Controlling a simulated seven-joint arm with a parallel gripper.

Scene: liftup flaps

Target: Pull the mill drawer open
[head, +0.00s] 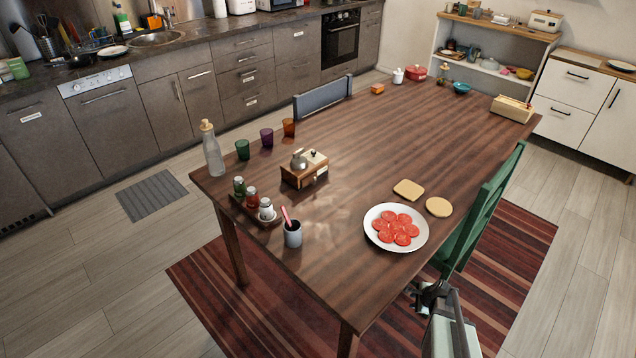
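The mill (304,172) stands upright on the wooden table (345,210), left of the table's middle. It has a brown wooden box body with a rounded metal top and a small light knob. A pale patch shows on its right-hand side face; the drawer is too small to make out clearly, and I cannot tell its exact position. My gripper (428,293) appears as a dark shape at the lower right, beside the table's near right edge and well away from the mill. Its fingers are too unclear to tell open from shut.
A condiment tray (262,219) with small bottles and a grey cup (292,234) stand near the mill. Coloured glasses (266,137) and a bottle (212,150) stand behind it. A plate of tomato slices (375,238) and a green chair (470,235) are at the right.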

